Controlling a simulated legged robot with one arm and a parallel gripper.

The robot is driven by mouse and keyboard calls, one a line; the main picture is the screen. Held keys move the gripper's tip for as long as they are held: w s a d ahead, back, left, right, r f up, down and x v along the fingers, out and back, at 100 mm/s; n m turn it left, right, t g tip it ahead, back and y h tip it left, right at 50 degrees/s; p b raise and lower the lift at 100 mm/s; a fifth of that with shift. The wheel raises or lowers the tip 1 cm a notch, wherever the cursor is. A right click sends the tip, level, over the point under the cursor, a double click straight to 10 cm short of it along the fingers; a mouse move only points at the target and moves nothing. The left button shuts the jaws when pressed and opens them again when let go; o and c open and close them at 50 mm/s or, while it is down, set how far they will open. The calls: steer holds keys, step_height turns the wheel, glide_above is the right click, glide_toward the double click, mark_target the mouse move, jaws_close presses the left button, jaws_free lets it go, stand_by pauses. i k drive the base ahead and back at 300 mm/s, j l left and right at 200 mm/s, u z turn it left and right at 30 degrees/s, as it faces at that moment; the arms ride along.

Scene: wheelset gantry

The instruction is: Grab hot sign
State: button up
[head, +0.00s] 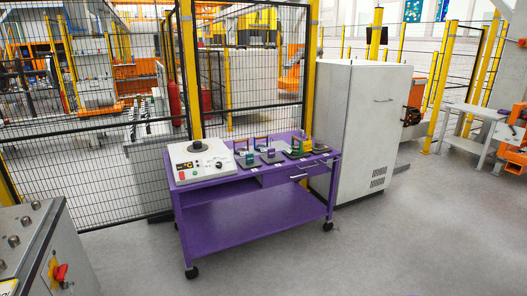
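I cannot pick out a readable hot sign in the head view. Several small dark items with coloured parts stand on the top of a purple wheeled workbench (254,223). One of them has a yellow upright part (308,127), but it is too small to tell whether it is a sign. A white control box (213,166) with a dark round knob and small buttons sits at the left end of the bench top. My gripper is not in view.
A white cabinet (365,115) stands right of the bench, and a black mesh fence (95,170) with yellow posts runs behind. A grey console (45,245) with a red switch fills the lower left corner. The grey floor (400,245) in front and to the right is clear.

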mark_target(307, 145)
steer(key=i+z, duration=0.15)
steer(key=i, duration=1.8)
steer(key=i+z, duration=0.15)
steer(key=i, duration=0.3)
steer(key=i+j+z, duration=0.1)
steer(key=i, duration=0.35)
steer(key=i+j+z, duration=0.15)
steer(key=i, duration=0.3)
steer(key=i+j+z, duration=0.15)
steer(key=i, duration=0.3)
steer(key=i+j+z, duration=0.15)
steer(key=i, duration=0.3)
steer(key=j, duration=0.1)
